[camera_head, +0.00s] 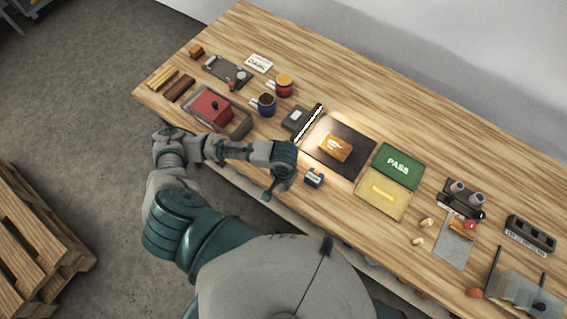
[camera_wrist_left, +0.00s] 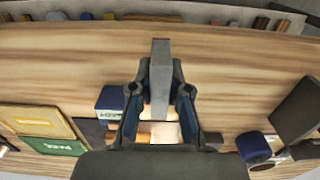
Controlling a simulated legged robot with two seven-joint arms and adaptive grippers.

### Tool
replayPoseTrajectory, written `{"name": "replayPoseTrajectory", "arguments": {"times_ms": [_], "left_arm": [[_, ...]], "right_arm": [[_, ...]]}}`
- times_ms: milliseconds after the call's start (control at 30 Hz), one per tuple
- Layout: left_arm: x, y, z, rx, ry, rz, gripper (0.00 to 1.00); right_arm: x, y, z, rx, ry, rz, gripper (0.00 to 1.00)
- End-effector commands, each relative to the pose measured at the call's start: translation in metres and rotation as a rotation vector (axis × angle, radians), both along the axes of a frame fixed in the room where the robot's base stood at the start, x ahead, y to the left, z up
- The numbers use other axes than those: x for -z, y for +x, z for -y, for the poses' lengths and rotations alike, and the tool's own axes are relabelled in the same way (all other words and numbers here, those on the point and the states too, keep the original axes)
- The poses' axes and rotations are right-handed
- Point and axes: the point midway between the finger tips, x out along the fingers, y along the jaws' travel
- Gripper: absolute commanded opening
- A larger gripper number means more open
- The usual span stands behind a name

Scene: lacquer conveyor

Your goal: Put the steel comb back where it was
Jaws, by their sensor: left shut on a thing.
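My left gripper (camera_head: 280,185) is at the table's near edge, left of the small blue block (camera_head: 314,177). In the left wrist view my left gripper (camera_wrist_left: 160,98) is shut on a flat grey metal piece, the steel comb (camera_wrist_left: 160,68), which stands out beyond the fingertips. Its teeth cannot be made out. In the head view my wrist hides the comb. My right gripper is not in view.
A dark mat (camera_head: 360,172) with an orange-brown block (camera_head: 335,147) lies beyond the gripper, beside a lit bar (camera_head: 309,123). A red block on a tray (camera_head: 240,127) and paint cups stand left.

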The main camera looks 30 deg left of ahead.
Motion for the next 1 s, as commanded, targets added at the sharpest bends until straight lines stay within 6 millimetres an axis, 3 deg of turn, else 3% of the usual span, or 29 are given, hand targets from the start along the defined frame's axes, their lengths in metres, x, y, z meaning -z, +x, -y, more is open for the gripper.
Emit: {"name": "replayPoseTrajectory", "arguments": {"times_ms": [200,333,533,733,933,967,1000], "left_arm": [[0.005,0.054,-0.031,-0.004,0.001,0.002,0.0],[0.008,0.073,-0.043,-0.002,-0.002,0.001,0.0],[0.014,0.081,-0.048,0.001,-0.003,0.0,0.0],[0.042,0.08,-0.048,0.002,-0.002,-0.002,0.0],[0.044,0.081,-0.047,0.002,-0.002,0.0,0.0],[0.045,0.08,-0.047,0.003,-0.002,-0.001,0.23],[0.045,0.08,-0.047,0.002,-0.002,-0.001,0.33]], "right_arm": [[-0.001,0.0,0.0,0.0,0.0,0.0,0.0],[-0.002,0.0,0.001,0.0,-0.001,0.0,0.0],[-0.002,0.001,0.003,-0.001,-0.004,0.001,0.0],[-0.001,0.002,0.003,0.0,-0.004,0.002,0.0],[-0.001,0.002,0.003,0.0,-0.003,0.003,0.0],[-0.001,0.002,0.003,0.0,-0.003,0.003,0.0],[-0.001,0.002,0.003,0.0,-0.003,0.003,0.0]]}}
